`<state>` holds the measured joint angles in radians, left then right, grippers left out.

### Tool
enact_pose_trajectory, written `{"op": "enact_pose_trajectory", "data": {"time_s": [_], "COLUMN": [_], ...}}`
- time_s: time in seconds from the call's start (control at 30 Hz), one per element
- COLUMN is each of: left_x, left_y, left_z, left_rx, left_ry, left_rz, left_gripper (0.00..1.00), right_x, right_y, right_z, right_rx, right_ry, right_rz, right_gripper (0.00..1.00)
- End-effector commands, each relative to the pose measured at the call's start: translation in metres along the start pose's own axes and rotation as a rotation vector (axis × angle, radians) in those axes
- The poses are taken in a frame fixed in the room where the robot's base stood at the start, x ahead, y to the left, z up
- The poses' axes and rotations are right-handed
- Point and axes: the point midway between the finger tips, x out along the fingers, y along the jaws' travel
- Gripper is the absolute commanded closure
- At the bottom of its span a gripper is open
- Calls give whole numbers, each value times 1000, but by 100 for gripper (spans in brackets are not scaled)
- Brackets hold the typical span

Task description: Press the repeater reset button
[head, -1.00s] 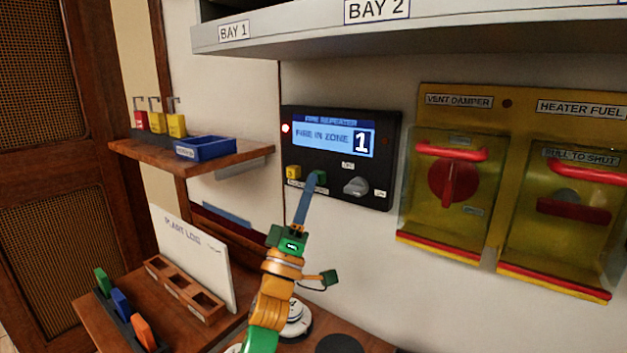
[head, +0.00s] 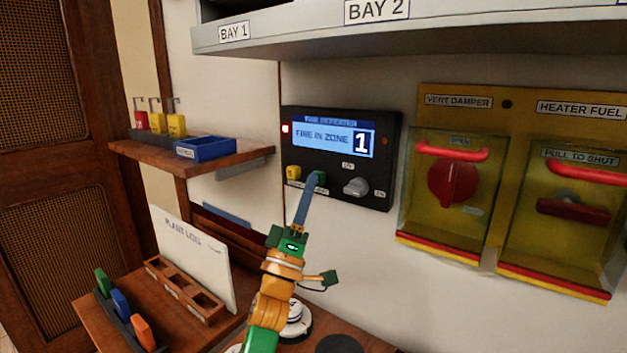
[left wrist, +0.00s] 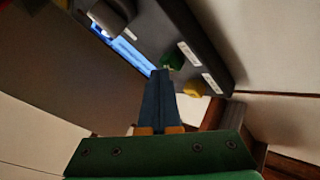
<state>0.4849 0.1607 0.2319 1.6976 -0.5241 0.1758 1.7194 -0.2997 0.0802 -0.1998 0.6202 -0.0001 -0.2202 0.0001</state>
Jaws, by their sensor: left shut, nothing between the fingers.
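The fire repeater (head: 340,190) is a black panel on the wall. Its lit screen (head: 334,139) reads "FIRE IN ZONE 1". Below the screen are a yellow button (head: 293,172), a green button (head: 320,178) and a grey knob (head: 355,187). The labels under the buttons are too small to read. My left gripper (head: 312,181) is shut and empty, its blue fingertips at the green button and partly covering it. In the left wrist view the fingertips (left wrist: 162,74) reach just beside the green button (left wrist: 173,61); contact cannot be told. My right gripper is not in view.
A small shelf (head: 245,160) with padlocks and a blue tray (head: 205,148) is left of the panel. Yellow covered boxes, VENT DAMPER (head: 410,215) and HEATER FUEL, are at right. A desk below holds a wooden rack (head: 185,290) and a plant log (head: 190,245).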

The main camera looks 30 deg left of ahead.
Motion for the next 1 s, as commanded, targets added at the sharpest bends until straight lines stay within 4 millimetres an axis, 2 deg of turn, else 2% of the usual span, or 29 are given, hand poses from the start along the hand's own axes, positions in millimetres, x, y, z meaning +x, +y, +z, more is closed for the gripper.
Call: {"op": "enact_pose_trajectory", "data": {"time_s": [1.0], "left_x": [6], "left_y": [-4], "left_z": [4], "left_rx": [0], "left_ry": [0], "left_rz": [-1], "left_gripper": [100], "right_x": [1], "right_y": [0], "right_z": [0], "right_rx": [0], "right_ry": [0], "right_rz": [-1], "right_gripper": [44]}}
